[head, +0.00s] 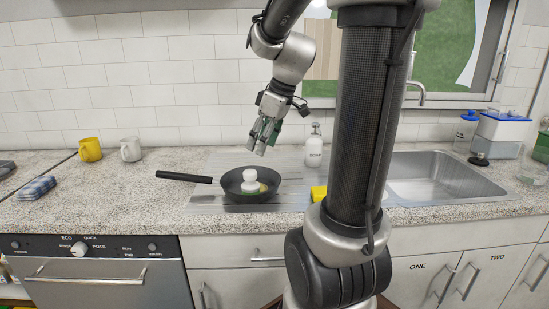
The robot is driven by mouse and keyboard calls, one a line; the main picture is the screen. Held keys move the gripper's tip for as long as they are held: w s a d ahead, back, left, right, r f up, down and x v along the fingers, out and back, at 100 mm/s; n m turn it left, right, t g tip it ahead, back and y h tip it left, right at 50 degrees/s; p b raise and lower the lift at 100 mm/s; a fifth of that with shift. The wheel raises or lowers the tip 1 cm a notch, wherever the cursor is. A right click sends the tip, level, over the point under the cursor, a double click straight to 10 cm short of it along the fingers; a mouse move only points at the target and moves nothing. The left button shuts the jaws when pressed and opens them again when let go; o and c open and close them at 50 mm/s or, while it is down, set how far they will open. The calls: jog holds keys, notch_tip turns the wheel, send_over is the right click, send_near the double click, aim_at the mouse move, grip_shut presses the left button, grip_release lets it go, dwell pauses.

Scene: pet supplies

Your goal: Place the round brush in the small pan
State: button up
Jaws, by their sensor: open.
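A small black pan (231,188) with a long dark handle pointing left stands on the ribbed metal drainboard. The round brush (250,178), with a white knob on top, is inside the pan and looks upright. A bit of yellow-green shows at the pan's floor beside it. My gripper (262,147) is open and empty, pointing down, above and slightly right of the brush. A gap shows between the fingertips and the knob.
A yellow sponge (319,193) lies right of the pan. A soap bottle (313,150) stands behind, near the sink (432,176). A yellow mug (90,149), a white mug (131,149) and a folded cloth (36,188) are left.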

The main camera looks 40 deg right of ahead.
jog(key=s+a+m+h, duration=0.1)
jog(key=s+a+m, duration=0.1)
jog(key=s, duration=0.6)
jog(key=s+a+m+h, duration=0.1)
jog(key=s+a+m, duration=0.2)
jog(key=s, duration=0.4)
jog(key=shift+s+r+m+t, duration=0.3)
jog(key=shift+s+m+t, duration=0.1)
jog(key=shift+m, duration=0.2)
